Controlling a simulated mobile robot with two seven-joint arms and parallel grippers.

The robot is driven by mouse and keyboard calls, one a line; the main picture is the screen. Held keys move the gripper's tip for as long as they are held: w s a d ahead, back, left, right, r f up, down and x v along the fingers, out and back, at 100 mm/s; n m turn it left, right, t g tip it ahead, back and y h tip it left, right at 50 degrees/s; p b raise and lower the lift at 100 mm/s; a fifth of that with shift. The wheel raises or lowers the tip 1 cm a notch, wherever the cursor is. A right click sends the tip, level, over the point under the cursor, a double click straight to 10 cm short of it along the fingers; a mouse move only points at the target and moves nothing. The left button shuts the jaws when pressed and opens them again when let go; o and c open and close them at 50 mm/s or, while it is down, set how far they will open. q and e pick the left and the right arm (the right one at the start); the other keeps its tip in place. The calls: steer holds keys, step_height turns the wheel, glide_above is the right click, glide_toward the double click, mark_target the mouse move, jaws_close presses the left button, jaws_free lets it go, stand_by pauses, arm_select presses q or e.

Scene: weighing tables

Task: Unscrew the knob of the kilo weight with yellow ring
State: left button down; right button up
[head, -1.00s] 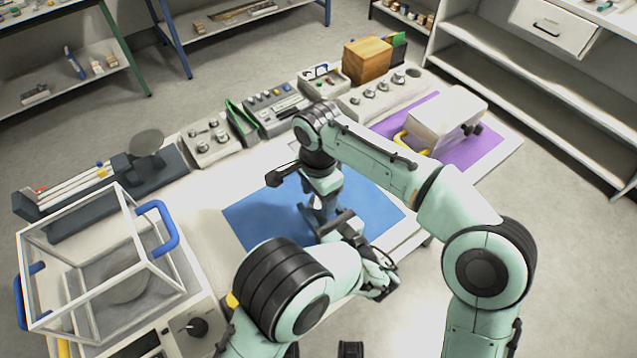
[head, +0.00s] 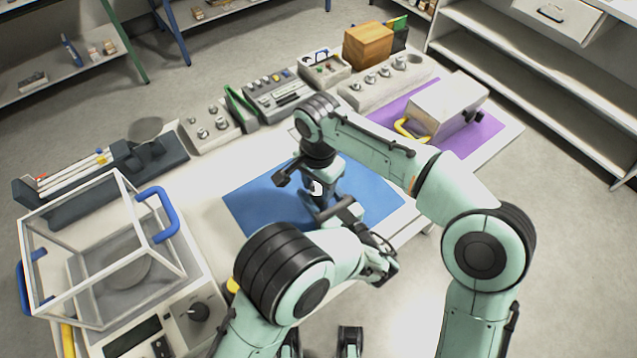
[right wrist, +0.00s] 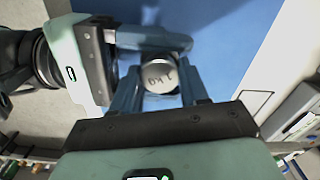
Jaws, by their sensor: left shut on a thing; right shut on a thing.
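The kilo weight (right wrist: 160,75) shows its round silver top, marked "1 kg", in the right wrist view. Its yellow ring is not visible, and the grippers mostly hide it in the head view. My right gripper (head: 320,198) points down from above over the blue mat (head: 260,208); its two blue fingers (right wrist: 162,92) are shut on the knob at the weight's top. My left gripper (head: 328,212) comes in from the side, lower down, and is shut on the weight's body; it also shows in the right wrist view (right wrist: 160,45). I cannot see any gap between knob and body.
A glass-sided balance (head: 105,178) with blue handles stands at left. A white case (head: 448,105) sits on a purple mat (head: 487,140) at right.

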steer(key=o, duration=1.2)
steer(key=shift+c, duration=0.2)
steer(key=shift+r, duration=2.3)
steer(key=shift+c, duration=0.5)
step_height(320, 180, up, 3)
steer(key=m, duration=0.2)
steer(key=shift+m, duration=0.4)
steer(key=shift+f, duration=3.8)
steer(key=c, duration=1.1)
steer(key=shift+o, duration=0.2)
steer(key=shift+n, duration=1.6)
